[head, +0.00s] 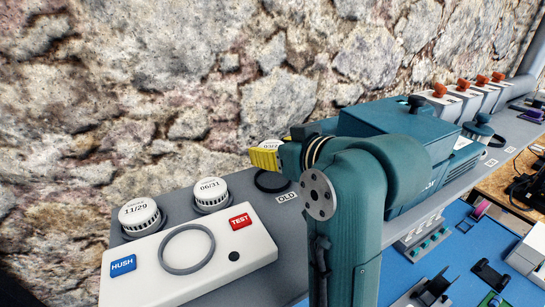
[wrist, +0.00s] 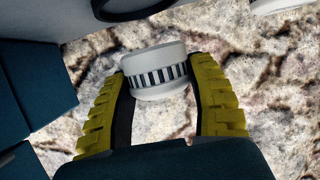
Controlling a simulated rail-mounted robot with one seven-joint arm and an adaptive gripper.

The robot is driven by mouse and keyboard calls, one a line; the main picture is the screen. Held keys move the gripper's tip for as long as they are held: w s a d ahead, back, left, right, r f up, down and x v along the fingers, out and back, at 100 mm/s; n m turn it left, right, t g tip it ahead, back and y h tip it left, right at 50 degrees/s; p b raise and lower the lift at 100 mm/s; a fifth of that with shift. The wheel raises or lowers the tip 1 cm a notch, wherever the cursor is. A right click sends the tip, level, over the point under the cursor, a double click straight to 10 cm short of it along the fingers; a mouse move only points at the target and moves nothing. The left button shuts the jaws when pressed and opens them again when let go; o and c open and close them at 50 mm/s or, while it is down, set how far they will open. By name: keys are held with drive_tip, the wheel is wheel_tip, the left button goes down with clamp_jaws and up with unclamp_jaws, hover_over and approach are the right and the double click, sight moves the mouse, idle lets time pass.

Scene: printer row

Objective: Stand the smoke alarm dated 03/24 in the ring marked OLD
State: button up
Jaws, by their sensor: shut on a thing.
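The white smoke alarm (head: 270,144), its top partly reading 03/2 with the last figure hidden, is held between the yellow fingers of my gripper (head: 265,157). In the wrist view the alarm (wrist: 155,72) shows a white body with a band of dark slots, between both fingers (wrist: 160,75). The black ring (head: 272,183) with the OLD label (head: 287,197) lies on the grey shelf below the gripper. The alarm appears above the ring, apart from it; my arm hides part of this area. A dark ring edge (wrist: 130,10) also shows at the top of the wrist view.
Alarms dated 11/29 (head: 140,215) and 06/31 (head: 211,192) stand left of the OLD ring. A white panel (head: 205,275) with HUSH and TEST buttons and a grey ring is in front. A teal machine (head: 385,125) stands right, and a stone wall (head: 150,90) is behind.

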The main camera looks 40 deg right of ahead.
sight(273, 180)
wheel_tip(273, 180, down, 2)
drive_tip(key=shift+f, duration=0.15)
drive_tip(key=shift+f, duration=0.1)
drive_tip(key=shift+w+f, duration=0.1)
drive_tip(key=shift+f, duration=0.5)
drive_tip(key=o, duration=1.2)
drive_tip(key=shift+f, duration=0.15)
drive_tip(key=shift+c, duration=0.2)
drive_tip(key=shift+f, duration=0.15)
drive_tip(key=b+v, duration=0.1)
drive_tip(key=v, duration=0.3)
drive_tip(key=r+b+v, duration=0.1)
drive_tip(key=v, duration=0.3)
drive_tip(key=b+v, duration=0.1)
drive_tip(key=v, duration=0.3)
drive_tip(key=shift+r, duration=0.55)
